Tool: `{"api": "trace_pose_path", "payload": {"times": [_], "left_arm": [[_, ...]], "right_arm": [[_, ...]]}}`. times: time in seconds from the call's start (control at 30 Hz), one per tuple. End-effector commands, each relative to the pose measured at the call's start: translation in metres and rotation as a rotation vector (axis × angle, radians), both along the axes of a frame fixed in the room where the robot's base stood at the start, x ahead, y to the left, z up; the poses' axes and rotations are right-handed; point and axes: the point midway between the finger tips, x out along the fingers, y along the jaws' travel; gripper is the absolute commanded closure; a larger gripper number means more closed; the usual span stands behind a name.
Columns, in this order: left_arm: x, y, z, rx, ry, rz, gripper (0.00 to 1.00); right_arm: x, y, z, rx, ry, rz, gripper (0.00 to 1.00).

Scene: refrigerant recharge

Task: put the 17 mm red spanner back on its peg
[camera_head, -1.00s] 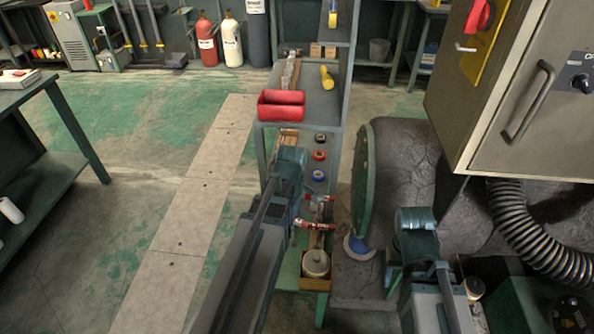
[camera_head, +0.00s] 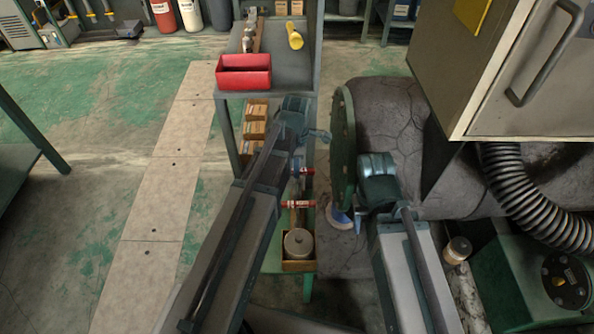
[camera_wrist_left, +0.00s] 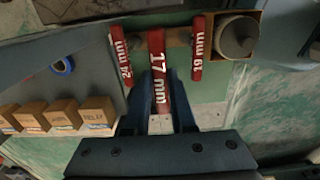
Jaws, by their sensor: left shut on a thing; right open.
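The red 17 mm spanner (camera_wrist_left: 158,80) is in the left wrist view, its white label facing the camera. My left gripper (camera_wrist_left: 160,95) is shut on it, a dark finger on each side. It lies between the red 24 mm spanner (camera_wrist_left: 120,57) and the red 19 mm spanner (camera_wrist_left: 197,50). Its peg is not distinguishable, so I cannot tell whether the spanner touches it. In the head view, my left gripper (camera_head: 316,136) is over the rack, its fingers partly hidden. My right gripper (camera_head: 364,208) is open and empty, right of the rack.
A box with a grey roll (camera_head: 298,245) stands beside the 19 mm spanner. Small cardboard boxes (camera_wrist_left: 95,112) and a blue ring (camera_wrist_left: 62,65) are at the left in the wrist view. A red bin (camera_head: 243,72) stands behind. A large grey tank (camera_head: 385,130) limits room at the right.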

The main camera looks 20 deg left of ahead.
Motion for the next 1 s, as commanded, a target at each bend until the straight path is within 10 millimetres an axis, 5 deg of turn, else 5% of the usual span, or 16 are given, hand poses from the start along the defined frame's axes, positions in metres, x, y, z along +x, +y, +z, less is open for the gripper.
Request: {"api": "trace_pose_path", "payload": {"times": [0.27, 0.73, 1.0], "left_arm": [[0.001, -0.003, -0.005, 0.0, 0.0, 0.013, 1.0], [0.001, -0.002, -0.048, 0.0, 0.0, 0.011, 1.0], [0.001, -0.002, -0.05, 0.0, 0.0, 0.011, 1.0]], "right_arm": [[0.0, 0.0, -0.005, 0.0, 0.0, 0.0, 0.5], [0.0, 0.0, -0.048, 0.0, 0.0, 0.0, 0.5], [0.0, 0.0, -0.05, 0.0, 0.0, 0.0, 0.5]]}}
